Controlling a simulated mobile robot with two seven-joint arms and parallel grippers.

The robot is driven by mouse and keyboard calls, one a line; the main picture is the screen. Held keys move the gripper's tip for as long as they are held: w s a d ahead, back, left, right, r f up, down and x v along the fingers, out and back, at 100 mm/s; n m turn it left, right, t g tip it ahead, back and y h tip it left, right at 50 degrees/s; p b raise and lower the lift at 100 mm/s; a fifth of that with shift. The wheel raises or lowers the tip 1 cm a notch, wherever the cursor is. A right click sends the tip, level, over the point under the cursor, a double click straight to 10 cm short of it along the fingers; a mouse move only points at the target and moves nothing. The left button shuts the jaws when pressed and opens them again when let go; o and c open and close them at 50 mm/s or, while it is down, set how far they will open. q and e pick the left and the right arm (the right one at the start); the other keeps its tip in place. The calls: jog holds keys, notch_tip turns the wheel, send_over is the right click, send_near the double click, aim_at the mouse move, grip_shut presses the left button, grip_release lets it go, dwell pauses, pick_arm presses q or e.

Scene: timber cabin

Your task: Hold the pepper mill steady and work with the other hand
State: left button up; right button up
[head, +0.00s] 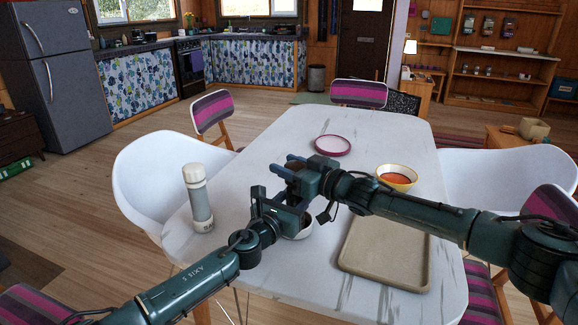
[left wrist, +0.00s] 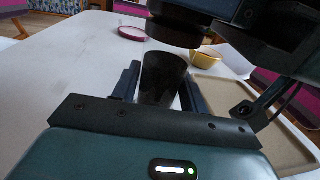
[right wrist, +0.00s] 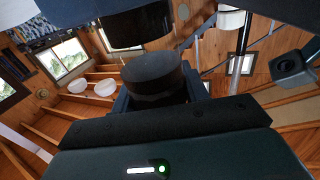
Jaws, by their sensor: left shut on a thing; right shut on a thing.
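The pepper mill is dark and in two parts, mostly hidden by the grippers in the head view. My left gripper (head: 281,202) is shut on the mill's tapered lower body (left wrist: 163,78), which stands between its fingers in the left wrist view. My right gripper (head: 290,168) is shut on the mill's dark round upper part (right wrist: 152,78), just above the body. This upper part also shows in the left wrist view (left wrist: 173,28). A narrow gap seems to lie between the two parts. Both grippers are above the white table (head: 270,145).
A white salt shaker (head: 198,200) stands at the table's left edge. The table's far left is clear.

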jog(key=shift+c, duration=0.7)
jog(key=shift+a+f, duration=0.1)
jog(key=shift+a, duration=0.05)
jog(key=shift+s+a+m+t+h, duration=0.1)
jog(key=shift+m+t+h, duration=0.4)
jog(key=shift+t, duration=0.1)
jog(key=shift+a+m, duration=0.15)
jog(key=shift+m, duration=0.15)
jog(key=shift+d+r+m+t+h, duration=0.1)
jog(key=shift+d+m+t+h, duration=0.15)
jog(key=shift+t+h, duration=0.25)
jog(key=shift+d+r+m+t+h, duration=0.15)
jog(key=shift+m+t+h, duration=0.25)
jog(key=shift+h, duration=0.2)
jog(key=shift+w+f, duration=0.1)
jog(key=shift+w, duration=0.1)
jog(key=o, duration=1)
jog(key=shift+d, duration=0.15)
